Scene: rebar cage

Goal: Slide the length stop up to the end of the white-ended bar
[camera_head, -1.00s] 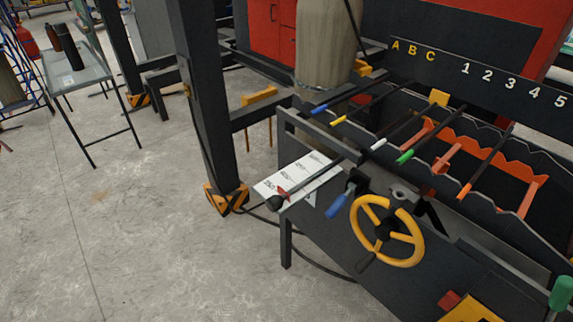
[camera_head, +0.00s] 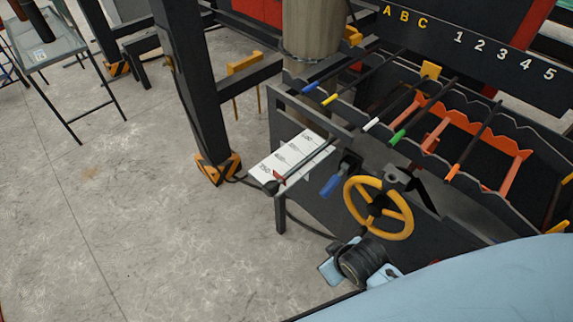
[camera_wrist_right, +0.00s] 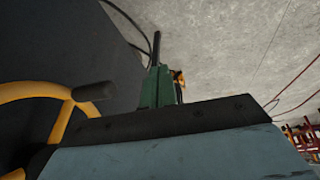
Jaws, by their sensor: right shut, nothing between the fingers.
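The white-ended bar (camera_head: 371,124) lies in the rack with its white tip towards the front left, between the yellow-ended bar (camera_head: 330,99) and the green-ended bar (camera_head: 398,137). A gap separates the knob from the white tip. My right gripper, at the end of the light blue arm, is low in front of the rack. My left gripper is not in view.
A yellow handwheel (camera_head: 379,208) and a blue handle (camera_head: 331,186) stick out of the rack's front, close above my right wrist. A dark post (camera_head: 185,85) stands left of the rack.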

